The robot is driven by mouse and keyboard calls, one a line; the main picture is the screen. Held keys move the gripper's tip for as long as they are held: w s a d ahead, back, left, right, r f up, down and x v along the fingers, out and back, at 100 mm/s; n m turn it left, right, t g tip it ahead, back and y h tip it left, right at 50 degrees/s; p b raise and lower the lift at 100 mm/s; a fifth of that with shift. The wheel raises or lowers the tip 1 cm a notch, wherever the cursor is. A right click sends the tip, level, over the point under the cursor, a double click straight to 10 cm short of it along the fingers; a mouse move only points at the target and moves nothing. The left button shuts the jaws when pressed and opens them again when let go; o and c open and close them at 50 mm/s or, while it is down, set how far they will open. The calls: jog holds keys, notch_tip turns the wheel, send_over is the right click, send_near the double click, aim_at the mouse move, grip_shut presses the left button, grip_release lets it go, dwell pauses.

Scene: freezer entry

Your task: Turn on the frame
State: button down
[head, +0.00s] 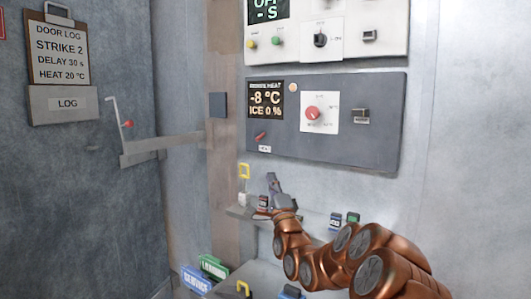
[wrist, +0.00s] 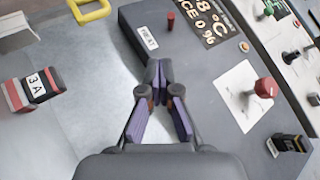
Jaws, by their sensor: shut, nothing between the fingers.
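The dark grey frame-heat panel (head: 384,118) is on the wall, and its display (head: 266,98) reads -8 °C and ICE 0 %. A small red lever (head: 260,136) sits below the display, above a white label (head: 264,149). In the wrist view the red lever (wrist: 170,21) and label (wrist: 148,38) lie just beyond my fingertips. A red knob (head: 312,113) on a white plate points to the lower left. My gripper (head: 272,181) is below the panel's lower left, over the ledge. In the wrist view my gripper (wrist: 157,68) is shut and empty; contact with the panel cannot be told.
Another control panel (head: 350,45) is above. A narrow ledge (head: 310,226) below holds small blocks, including a red-and-black one marked 3 A (wrist: 35,88).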

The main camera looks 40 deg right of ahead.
jog(key=shift+s+d+r+m+h, duration=0.15)
jog(key=shift+s+d+m+h, duration=0.35)
jog(key=shift+s+d+h, duration=0.25)
jog(key=shift+w, duration=0.15)
jog(key=p, duration=0.1)
send_near(261, 136)
jog(key=w+d, duration=0.1)
jog(key=d, duration=0.2)
jog(key=shift+w+d+r, duration=0.25)
jog(key=shift+w+r, duration=0.2)
jog(key=shift+w, duration=0.05)
jog(key=w+a+r, duration=0.1)
jog(key=w+a+r+p, duration=0.1)
jog(key=shift+w, duration=0.3)
